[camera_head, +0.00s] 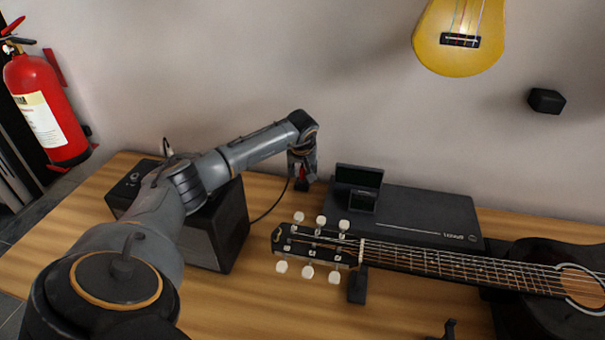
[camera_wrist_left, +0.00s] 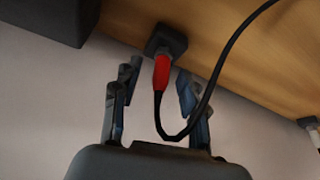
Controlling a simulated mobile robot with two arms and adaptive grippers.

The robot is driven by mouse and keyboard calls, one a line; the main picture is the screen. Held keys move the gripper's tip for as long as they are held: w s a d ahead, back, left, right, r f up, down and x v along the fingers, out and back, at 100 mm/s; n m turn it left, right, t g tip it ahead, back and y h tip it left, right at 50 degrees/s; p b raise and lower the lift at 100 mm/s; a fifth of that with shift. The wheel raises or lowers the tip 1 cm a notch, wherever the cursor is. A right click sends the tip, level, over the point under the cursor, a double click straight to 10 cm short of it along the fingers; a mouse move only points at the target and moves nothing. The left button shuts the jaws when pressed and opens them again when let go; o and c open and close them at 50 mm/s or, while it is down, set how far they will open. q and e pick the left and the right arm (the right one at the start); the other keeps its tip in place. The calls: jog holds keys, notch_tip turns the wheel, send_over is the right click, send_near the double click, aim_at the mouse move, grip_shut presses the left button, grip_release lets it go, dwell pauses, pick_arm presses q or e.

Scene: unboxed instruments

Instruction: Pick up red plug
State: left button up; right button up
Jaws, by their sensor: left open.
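The red plug (camera_wrist_left: 161,75) shows in the left wrist view, with its red end at a small black socket block (camera_wrist_left: 166,40) on the wooden table. A black cable runs from its lower end and loops to the right. My left gripper (camera_wrist_left: 158,78) is open, with one finger on each side of the plug and gaps between. In the head view, my left gripper (camera_head: 302,180) points down at the back of the table, and a bit of the red plug (camera_head: 303,173) shows between its fingers. My right gripper is not in view.
A black amplifier (camera_head: 229,225) stands left of the gripper. A black case (camera_head: 425,213) with a small dark display stand (camera_head: 358,178) is close on the right. An acoustic guitar (camera_head: 430,258) lies in front. The wall is just behind. Bare table shows at the front.

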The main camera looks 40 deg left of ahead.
pick_arm(q)
jog(key=shift+w+a+f, duration=0.1)
jog(key=shift+f, duration=0.25)
grip_shut()
jog(key=shift+r, duration=0.15)
jog(key=shift+r, duration=0.6)
jog(key=s+d+r+b, duration=0.2)
jog(key=s+d+r, duration=0.4)
jog(key=s+r, duration=0.5)
jog(key=shift+s+d+r, duration=0.3)
jog(key=shift+s+d, duration=0.1)
jog(key=shift+s, duration=0.25)
